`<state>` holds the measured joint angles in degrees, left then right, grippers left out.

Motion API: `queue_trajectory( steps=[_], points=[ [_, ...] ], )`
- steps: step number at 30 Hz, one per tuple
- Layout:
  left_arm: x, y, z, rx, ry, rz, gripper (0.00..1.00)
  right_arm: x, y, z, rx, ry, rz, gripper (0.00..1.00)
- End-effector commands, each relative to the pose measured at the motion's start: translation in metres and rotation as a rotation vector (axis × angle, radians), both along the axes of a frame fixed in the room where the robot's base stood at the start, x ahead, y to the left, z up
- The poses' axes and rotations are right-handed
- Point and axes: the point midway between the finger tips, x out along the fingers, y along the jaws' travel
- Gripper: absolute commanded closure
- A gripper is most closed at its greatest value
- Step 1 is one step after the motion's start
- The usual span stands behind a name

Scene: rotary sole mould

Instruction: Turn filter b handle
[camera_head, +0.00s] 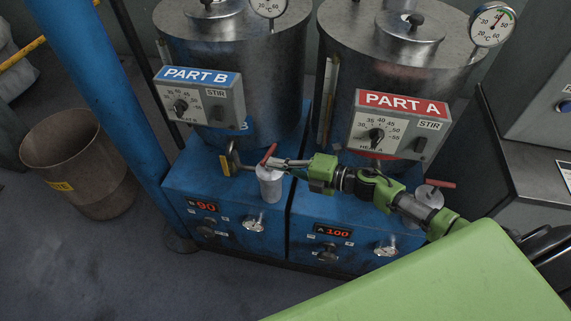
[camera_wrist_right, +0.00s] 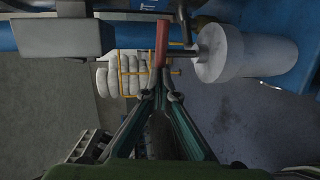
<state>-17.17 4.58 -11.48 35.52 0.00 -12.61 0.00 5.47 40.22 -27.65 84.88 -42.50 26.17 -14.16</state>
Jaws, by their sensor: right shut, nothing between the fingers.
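The part B filter is a white canister (camera_head: 270,184) on the front of the blue left-hand unit, with a red handle (camera_head: 268,154) tilted above it. In the right wrist view the canister (camera_wrist_right: 250,57) lies at the upper right and the red handle (camera_wrist_right: 161,42) at the upper middle. My right gripper (camera_head: 278,163) reaches in from the right beside the red handle. In the wrist view its fingertips (camera_wrist_right: 161,85) are shut and empty, close to the handle's end. I cannot tell whether they touch it. My left gripper is not in view.
The PART B tank (camera_head: 265,45) and PART A tank (camera_head: 350,60) stand behind, with control boxes in front. A second red handle (camera_head: 440,183) is at the right. A blue post (camera_head: 105,100) and brown bin (camera_head: 80,150) stand left. A green surface (camera_head: 450,280) fills the lower right.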

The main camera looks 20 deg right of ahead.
Motion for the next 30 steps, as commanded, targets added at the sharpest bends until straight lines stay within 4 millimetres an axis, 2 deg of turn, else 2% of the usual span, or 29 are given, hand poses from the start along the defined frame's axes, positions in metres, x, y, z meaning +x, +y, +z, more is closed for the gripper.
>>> queue_trajectory(
  steps=[13,30],
  points=[
    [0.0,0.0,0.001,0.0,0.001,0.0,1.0,0.0,0.001,0.0,0.0,0.0,-0.008,1.0],
    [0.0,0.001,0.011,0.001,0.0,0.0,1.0,0.0,0.007,0.001,0.002,0.0,-0.106,1.0]
  ],
)
